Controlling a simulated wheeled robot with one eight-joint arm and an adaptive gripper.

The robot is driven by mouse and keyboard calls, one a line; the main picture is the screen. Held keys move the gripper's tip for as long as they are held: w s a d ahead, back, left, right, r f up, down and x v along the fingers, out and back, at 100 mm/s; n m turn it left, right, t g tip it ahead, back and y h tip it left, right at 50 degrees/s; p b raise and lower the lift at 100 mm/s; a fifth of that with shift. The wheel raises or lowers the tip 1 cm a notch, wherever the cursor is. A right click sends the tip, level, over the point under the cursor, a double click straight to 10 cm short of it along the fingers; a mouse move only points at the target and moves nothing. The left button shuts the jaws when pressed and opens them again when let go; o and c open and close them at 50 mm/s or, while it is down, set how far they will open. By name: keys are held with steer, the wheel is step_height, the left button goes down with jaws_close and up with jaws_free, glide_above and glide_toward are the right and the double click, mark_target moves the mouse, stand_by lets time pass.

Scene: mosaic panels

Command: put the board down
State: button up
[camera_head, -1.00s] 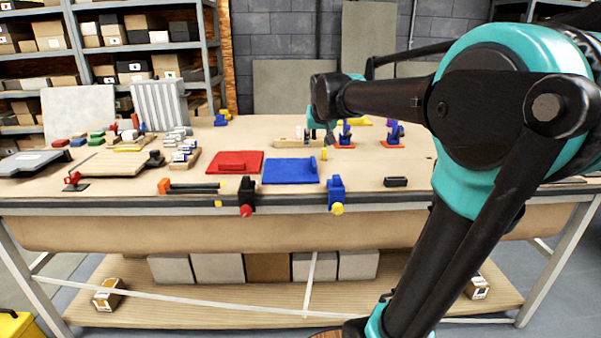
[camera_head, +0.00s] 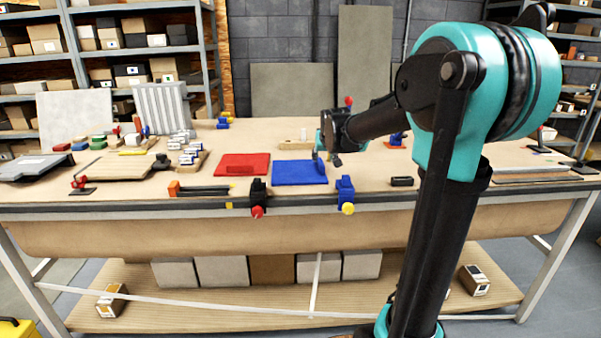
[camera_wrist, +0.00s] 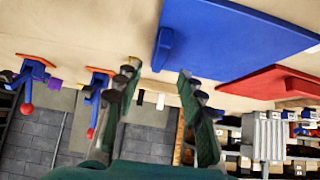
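A flat blue board (camera_head: 296,175) lies on the workbench, left of and in front of my gripper in the head view. It has a raised blue grip near one edge. The board (camera_wrist: 222,38) and its grip (camera_wrist: 165,47) also show in the wrist view. A red board (camera_head: 242,164) lies beside it on the left, and it shows in the wrist view (camera_wrist: 275,82). My gripper (camera_head: 326,150) is close to the blue board's right back corner. In the wrist view my gripper's two fingers (camera_wrist: 157,72) are spread apart with nothing between them; the blue grip is beyond the fingertips.
Two clamps, one with a red knob (camera_head: 257,195) and one with a yellow knob (camera_head: 345,190), stand at the bench's front edge. A wooden board (camera_head: 115,166) and several small parts lie to the left. Blue stands on orange bases (camera_wrist: 98,80) are near my gripper.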

mark_target(321, 162)
steer(key=shift+x, duration=3.45)
steer(key=shift+w+r, duration=0.15)
jaws_close()
